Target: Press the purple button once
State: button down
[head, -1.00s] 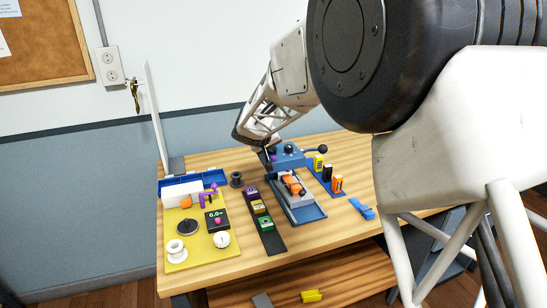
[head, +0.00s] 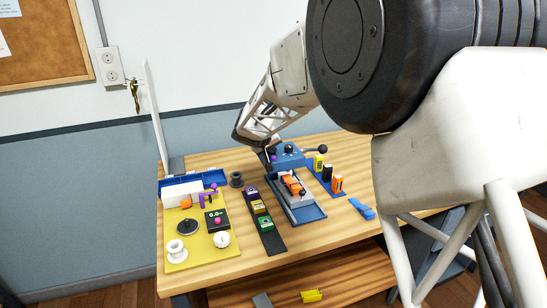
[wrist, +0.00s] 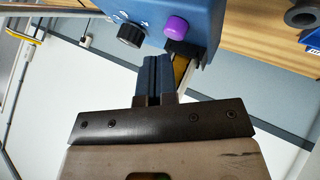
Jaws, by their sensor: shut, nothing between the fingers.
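The purple button (wrist: 176,27) is a round cap on the face of a blue box (wrist: 200,12) in the wrist view. In the head view the blue box (head: 290,158) stands at the back of the table, and the button (head: 273,158) is a small purple spot at its left. My gripper (wrist: 151,60) is shut and empty. Its fingertips are close to the box, below and left of the button in the wrist view; I cannot tell whether they touch the box. In the head view my gripper (head: 268,163) is small and partly hidden by the arm.
A black knob (wrist: 131,35) sits beside the button on the box. A lever with a black ball (head: 323,149) sticks out at the box's right. Ahead are a blue tray (head: 312,213), a dark strip with coloured blocks (head: 272,240) and a yellow board (head: 190,255).

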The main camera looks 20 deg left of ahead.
jog(key=shift+f, duration=0.85)
dwell(1.1)
jog(key=shift+r, duration=0.95)
jog(key=shift+r, duration=0.1)
jog(key=shift+r, duration=2.45)
